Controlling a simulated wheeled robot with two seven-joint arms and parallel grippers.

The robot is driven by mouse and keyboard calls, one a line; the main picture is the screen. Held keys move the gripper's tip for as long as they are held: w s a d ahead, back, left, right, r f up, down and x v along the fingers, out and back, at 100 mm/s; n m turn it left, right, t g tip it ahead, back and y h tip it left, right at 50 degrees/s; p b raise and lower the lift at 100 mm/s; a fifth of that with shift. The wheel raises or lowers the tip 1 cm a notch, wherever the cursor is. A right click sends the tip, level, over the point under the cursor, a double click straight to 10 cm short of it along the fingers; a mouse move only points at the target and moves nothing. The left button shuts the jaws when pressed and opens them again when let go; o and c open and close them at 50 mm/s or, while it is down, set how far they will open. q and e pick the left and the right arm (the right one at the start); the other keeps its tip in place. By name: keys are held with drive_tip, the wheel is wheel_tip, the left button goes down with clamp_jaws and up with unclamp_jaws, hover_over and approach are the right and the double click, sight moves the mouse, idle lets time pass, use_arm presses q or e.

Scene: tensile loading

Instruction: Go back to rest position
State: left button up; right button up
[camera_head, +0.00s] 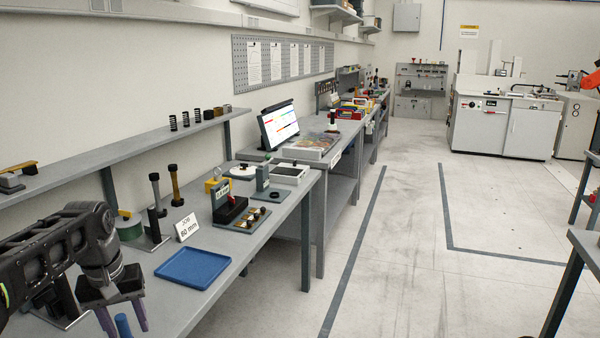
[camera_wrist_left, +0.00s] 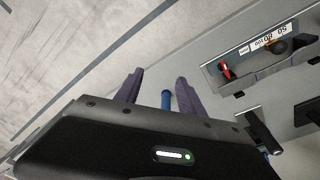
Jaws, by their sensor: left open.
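My left gripper (camera_head: 123,322) is at the lower left of the head view, over the near end of the workbench, fingers pointing down. Its two purple fingers are spread apart, and they also show in the wrist view (camera_wrist_left: 158,85). A blue cylinder (camera_head: 123,327) shows between the fingers; in the wrist view the blue cylinder (camera_wrist_left: 166,99) has gaps on both sides. The cylinder's lower part is cut off in the head view, so I cannot tell what it rests on. My right gripper is not in view.
A blue tray (camera_head: 193,268) lies empty on the grey bench, right of my left gripper. Behind it stand a "60 mm" sign (camera_head: 186,227) and dark posts (camera_head: 157,195). A gauge stand (camera_head: 222,198) is farther along. The floor (camera_head: 400,230) right of the bench is clear.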

use_arm(q)
drive_tip(key=w+d+f+m+t+h, duration=0.1)
drive_tip(key=w+d+f+m+t, duration=0.15)
drive_tip(key=w+d+f, duration=0.5)
drive_tip(key=s+d+f+t+h, duration=0.1)
drive_tip(key=d+f, duration=0.4)
drive_tip(key=f, duration=0.3)
drive_tip(key=s+d+f+t+h, duration=0.1)
drive_tip(key=d+f, duration=0.3)
drive_tip(key=f, duration=0.5)
drive_tip(key=s+d+f+g, duration=0.1)
drive_tip(key=s+d+f, duration=0.3)
drive_tip(key=s, duration=0.5)
drive_tip(key=s+d+f+g, duration=0.2)
drive_tip(key=s+d+f, duration=0.2)
drive_tip(key=s+f, duration=0.3)
drive_tip(key=s+d+f+g+h, duration=0.1)
drive_tip(key=s+d+f, duration=0.4)
drive_tip(key=s, duration=0.7)
drive_tip(key=shift+f+m+g, duration=0.45)
drive_tip(key=shift+f+g, duration=0.1)
drive_tip(key=shift+f, duration=0.05)
drive_tip(key=shift+s, duration=0.1)
